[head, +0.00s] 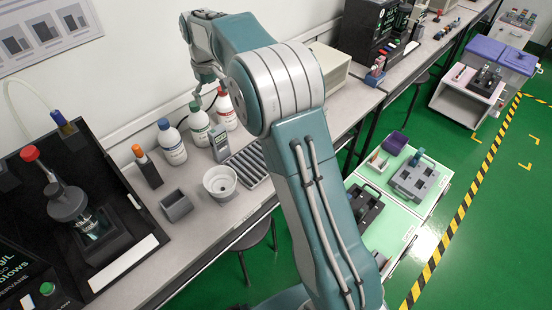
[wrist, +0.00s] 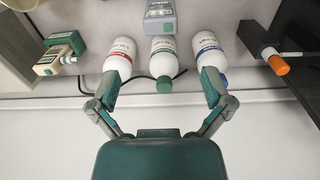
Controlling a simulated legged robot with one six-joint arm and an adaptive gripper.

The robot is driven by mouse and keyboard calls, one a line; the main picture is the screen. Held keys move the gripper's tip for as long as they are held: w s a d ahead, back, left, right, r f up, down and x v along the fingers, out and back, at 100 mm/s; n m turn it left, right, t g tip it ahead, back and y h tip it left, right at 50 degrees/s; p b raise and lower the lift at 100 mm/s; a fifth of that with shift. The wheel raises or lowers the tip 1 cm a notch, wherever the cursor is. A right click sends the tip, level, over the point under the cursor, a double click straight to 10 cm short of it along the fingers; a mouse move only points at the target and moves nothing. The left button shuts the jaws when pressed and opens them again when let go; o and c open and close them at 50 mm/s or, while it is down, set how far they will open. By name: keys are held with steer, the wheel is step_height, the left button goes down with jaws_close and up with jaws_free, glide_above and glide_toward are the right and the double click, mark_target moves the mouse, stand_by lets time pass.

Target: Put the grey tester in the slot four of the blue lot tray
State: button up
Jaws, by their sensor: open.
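A grey tester (head: 219,143) with a small screen lies on the bench in front of the bottles, beside a dark grey slotted rack (head: 249,165). A grey-blue tester with a green panel, seemingly the same one, shows at the top of the wrist view (wrist: 160,16). A cream and green tester (wrist: 60,53) lies to its left there. My gripper (wrist: 161,80) is open and empty, its fingers spread over the bottles near the wall. In the head view my gripper (head: 207,82) is partly hidden by my arm. I cannot make out a tray that is clearly blue.
White bottles with red (wrist: 123,52), green (wrist: 162,58) and blue (wrist: 209,50) labels stand close by the fingers. A white bowl (head: 220,183), a grey box (head: 176,205) and an orange-topped black holder (head: 147,167) share the bench. A green-topped cart (head: 398,232) stands right.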

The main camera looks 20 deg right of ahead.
steer(key=s+d+r+m+t, duration=0.1)
steer(key=s+d+r, duration=0.1)
steer(key=s+r, duration=0.55)
steer(key=s+d+r+m+t, duration=0.15)
steer(key=s+r, duration=0.25)
steer(key=s, duration=0.6)
steer(key=s+d+f+m+t, duration=0.1)
steer(key=s+f, duration=0.1)
steer(key=s, duration=0.7)
steer(key=s+d+f+t, duration=0.1)
steer(key=s+f, duration=0.1)
steer(key=s, duration=0.8)
steer(key=shift+s+f+m+t, duration=0.15)
steer(key=shift+s+m+t, duration=0.1)
steer(key=shift+m+t, duration=0.1)
steer(key=shift+w, duration=0.1)
